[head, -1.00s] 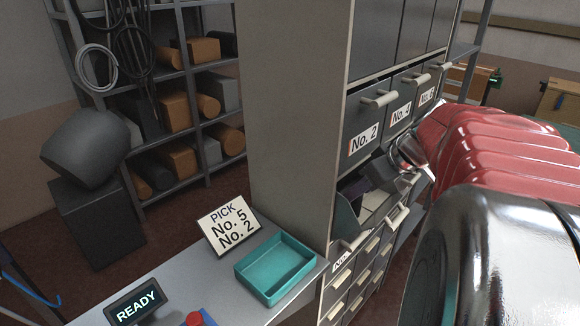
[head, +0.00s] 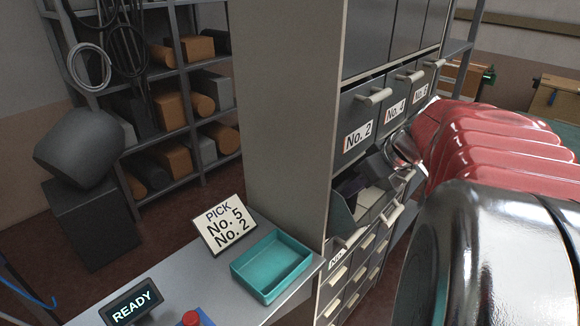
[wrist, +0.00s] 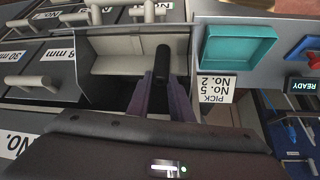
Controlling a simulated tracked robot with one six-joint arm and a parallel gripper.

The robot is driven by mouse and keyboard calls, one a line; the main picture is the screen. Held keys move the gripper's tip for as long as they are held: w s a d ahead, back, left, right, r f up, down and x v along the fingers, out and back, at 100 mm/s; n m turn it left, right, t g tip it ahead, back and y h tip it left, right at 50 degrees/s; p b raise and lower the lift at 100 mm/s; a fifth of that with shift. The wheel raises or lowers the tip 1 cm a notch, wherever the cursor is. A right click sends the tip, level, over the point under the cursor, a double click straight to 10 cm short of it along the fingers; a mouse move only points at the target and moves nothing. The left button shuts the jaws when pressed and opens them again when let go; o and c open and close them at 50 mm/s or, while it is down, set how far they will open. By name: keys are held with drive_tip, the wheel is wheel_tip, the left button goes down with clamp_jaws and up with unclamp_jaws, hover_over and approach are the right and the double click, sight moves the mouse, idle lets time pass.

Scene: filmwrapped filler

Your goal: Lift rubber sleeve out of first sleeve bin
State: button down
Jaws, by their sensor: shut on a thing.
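In the wrist view my gripper (wrist: 166,98) is shut on a short black rubber sleeve (wrist: 162,64), whose end sticks out past the fingers. The sleeve shows against the pale inside of an open sleeve bin (wrist: 112,66). I cannot tell how far it is above the bin floor. In the head view the open bin (head: 342,217) juts from the cabinet below the No. 2 drawer (head: 357,137). My dark fingers (head: 351,187) are at its mouth, partly hidden by its side. The sleeve cannot be made out there.
A teal tray (head: 271,264) sits empty on the bench beside the cabinet (head: 290,110). A card (head: 226,226) reads PICK No. 5, No. 2. A READY display (head: 132,309) and red button (head: 191,318) stand at the front. Closed drawers with protruding handles surround the open bin.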

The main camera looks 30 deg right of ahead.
idle(0.3)
drive_tip(key=shift+s+d+r, duration=0.1)
drive_tip(key=shift+s+r, duration=0.1)
drive_tip(key=shift+r, duration=0.3)
wheel_tip(320, 180, up, 6)
drive_tip(key=s+d, duration=0.3)
drive_tip(key=s, duration=0.6)
drive_tip(key=s+d, duration=0.3)
drive_tip(key=s, duration=0.6)
drive_tip(key=shift+s+d, duration=0.25)
